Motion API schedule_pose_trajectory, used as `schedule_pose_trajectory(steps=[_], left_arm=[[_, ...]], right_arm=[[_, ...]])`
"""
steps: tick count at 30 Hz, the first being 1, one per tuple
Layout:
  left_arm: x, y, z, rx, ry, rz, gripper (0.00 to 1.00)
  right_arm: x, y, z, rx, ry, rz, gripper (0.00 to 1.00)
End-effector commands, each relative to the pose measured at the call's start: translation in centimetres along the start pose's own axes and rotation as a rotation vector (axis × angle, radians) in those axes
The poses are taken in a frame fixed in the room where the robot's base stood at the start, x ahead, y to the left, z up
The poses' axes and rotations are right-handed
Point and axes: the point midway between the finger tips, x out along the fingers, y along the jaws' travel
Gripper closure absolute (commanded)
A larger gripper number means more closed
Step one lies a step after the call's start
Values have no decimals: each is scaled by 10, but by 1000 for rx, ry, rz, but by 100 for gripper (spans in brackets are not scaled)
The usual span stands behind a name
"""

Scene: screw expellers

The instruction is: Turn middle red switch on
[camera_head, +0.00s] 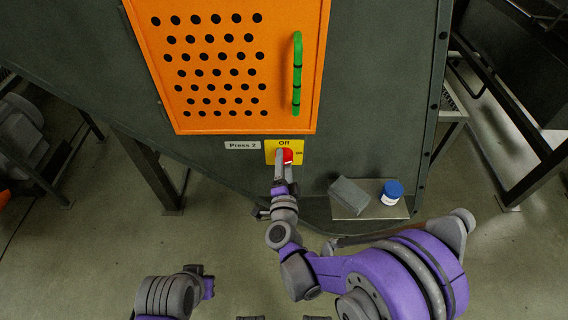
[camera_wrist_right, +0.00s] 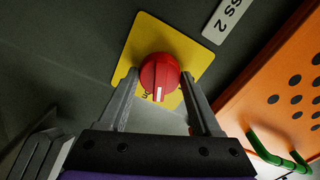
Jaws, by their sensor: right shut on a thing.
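The red rotary switch (camera_head: 288,155) sits on a yellow plate (camera_head: 270,146) marked "Off" at the top, below the orange door. In the right wrist view the red knob (camera_wrist_right: 160,76) shows a white pointer mark toward the bottom of the picture, and the yellow plate (camera_wrist_right: 150,33) is behind it. My right gripper (camera_head: 283,158) reaches up to the switch; its two fingers (camera_wrist_right: 160,88) lie on either side of the knob and are shut on it. My left arm (camera_head: 170,295) shows low at the left; its fingers cannot be made out.
A "Press 2" label (camera_head: 242,145) is left of the yellow plate. An orange perforated door (camera_head: 225,120) with a green handle (camera_head: 297,75) is above. A small shelf (camera_head: 350,211) at the right holds a grey block (camera_head: 349,194) and a blue-lidded jar (camera_head: 392,192).

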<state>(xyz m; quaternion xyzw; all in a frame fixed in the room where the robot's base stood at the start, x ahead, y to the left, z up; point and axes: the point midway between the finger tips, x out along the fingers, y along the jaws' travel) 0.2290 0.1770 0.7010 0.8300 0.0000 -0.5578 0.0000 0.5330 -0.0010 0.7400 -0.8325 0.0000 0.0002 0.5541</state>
Motion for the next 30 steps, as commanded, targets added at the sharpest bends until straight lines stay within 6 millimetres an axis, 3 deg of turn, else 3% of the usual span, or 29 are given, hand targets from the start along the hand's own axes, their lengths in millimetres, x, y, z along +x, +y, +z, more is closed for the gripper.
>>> schedule_pose_trajectory(steps=[15,30], left_arm=[[4,0,1,0,-1,0,100],[5,0,1,0,-2,0,100]], right_arm=[[0,0,0,344,1,0,90],[0,0,0,414,1,0,90]])
